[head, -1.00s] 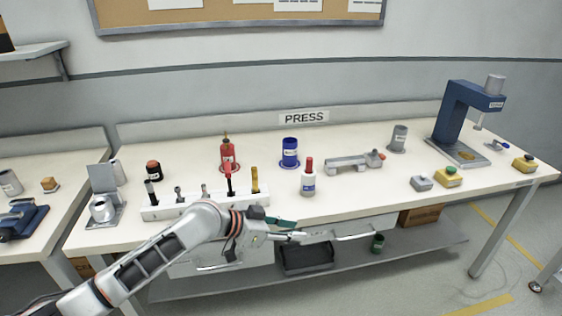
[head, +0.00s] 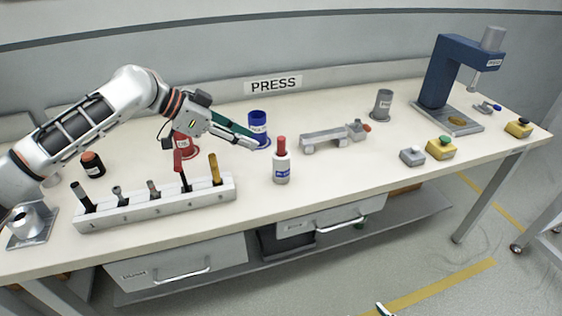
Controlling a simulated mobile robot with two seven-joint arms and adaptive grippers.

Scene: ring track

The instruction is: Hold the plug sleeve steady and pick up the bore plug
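No label that I can read names the plug sleeve or the bore plug, so I cannot tell for sure which they are. A blue cup (head: 258,119) with a white label stands upright on a blue base at the middle back. A grey cylinder (head: 381,104) stands upright on a round base further right. My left gripper (head: 254,143) reaches in above the bench, its fingertips in front of the blue cup's lower part. Contact and finger gap are unclear from this side.
A white rack (head: 155,205) holds several upright handled tools. A red container (head: 186,146) stands behind it, partly hidden. A red-capped bottle (head: 281,165) and a grey fixture (head: 330,137) stand nearby. A blue press (head: 447,80) is at right. The bench's front middle is clear.

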